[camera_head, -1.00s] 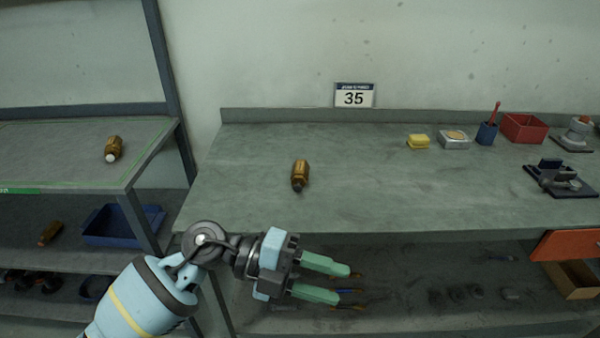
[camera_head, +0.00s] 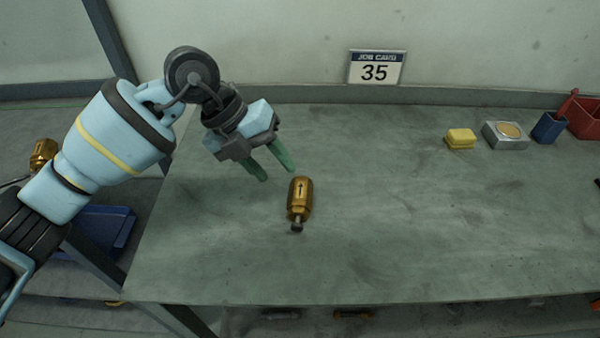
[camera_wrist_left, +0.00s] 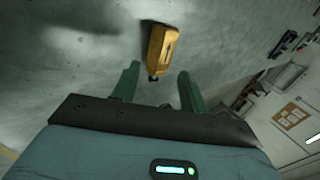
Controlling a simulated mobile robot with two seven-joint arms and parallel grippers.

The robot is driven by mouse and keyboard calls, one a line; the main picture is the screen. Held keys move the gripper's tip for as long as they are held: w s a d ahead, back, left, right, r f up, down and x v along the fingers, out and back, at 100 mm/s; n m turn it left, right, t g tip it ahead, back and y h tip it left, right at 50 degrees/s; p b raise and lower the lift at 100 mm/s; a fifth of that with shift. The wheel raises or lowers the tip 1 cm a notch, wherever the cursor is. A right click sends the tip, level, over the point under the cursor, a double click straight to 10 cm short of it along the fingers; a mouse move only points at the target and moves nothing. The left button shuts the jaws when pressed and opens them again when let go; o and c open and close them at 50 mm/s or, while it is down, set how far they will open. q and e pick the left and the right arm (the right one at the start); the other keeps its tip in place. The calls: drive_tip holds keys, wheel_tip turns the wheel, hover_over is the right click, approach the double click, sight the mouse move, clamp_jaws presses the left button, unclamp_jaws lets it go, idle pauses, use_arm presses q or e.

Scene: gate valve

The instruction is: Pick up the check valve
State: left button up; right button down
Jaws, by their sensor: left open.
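The check valve (camera_head: 300,199) is a brass-coloured body with a dark arrow on it and a dark stub at its near end. It lies on the grey workbench (camera_head: 400,240), left of the bench's middle. My left gripper (camera_head: 280,168) is above the bench, just behind and to the left of the valve. Its green fingers are apart with nothing between them. In the left wrist view the valve (camera_wrist_left: 160,48) shows beyond the open fingertips (camera_wrist_left: 158,80), not touching them. My right gripper is not in view.
A yellow sponge (camera_head: 460,138), a grey tin (camera_head: 505,135), a blue cup (camera_head: 548,127) and a red bin (camera_head: 585,118) stand at the back right. A job card sign (camera_head: 376,67) reading 35 is behind the bench. Another brass fitting (camera_head: 42,156) sits on the left shelf. The bench around the valve is clear.

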sight(294, 189)
use_arm(q)
drive_tip(key=shift+x, duration=3.85)
drive_tip(key=shift+w+r, duration=0.1)
drive_tip(key=shift+w, duration=0.1)
drive_tip(key=c, duration=0.7)
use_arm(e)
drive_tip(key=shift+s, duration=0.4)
use_arm(q)
drive_tip(key=shift+r, duration=0.6)
wheel_tip(294, 189, up, 3)
drive_tip(key=shift+f, duration=0.15)
drive_tip(key=s, duration=1)
drive_tip(key=s+r, duration=0.1)
drive_tip(key=s, duration=0.5)
drive_tip(key=shift+d+r, duration=0.1)
drive_tip(key=shift+d, duration=0.15)
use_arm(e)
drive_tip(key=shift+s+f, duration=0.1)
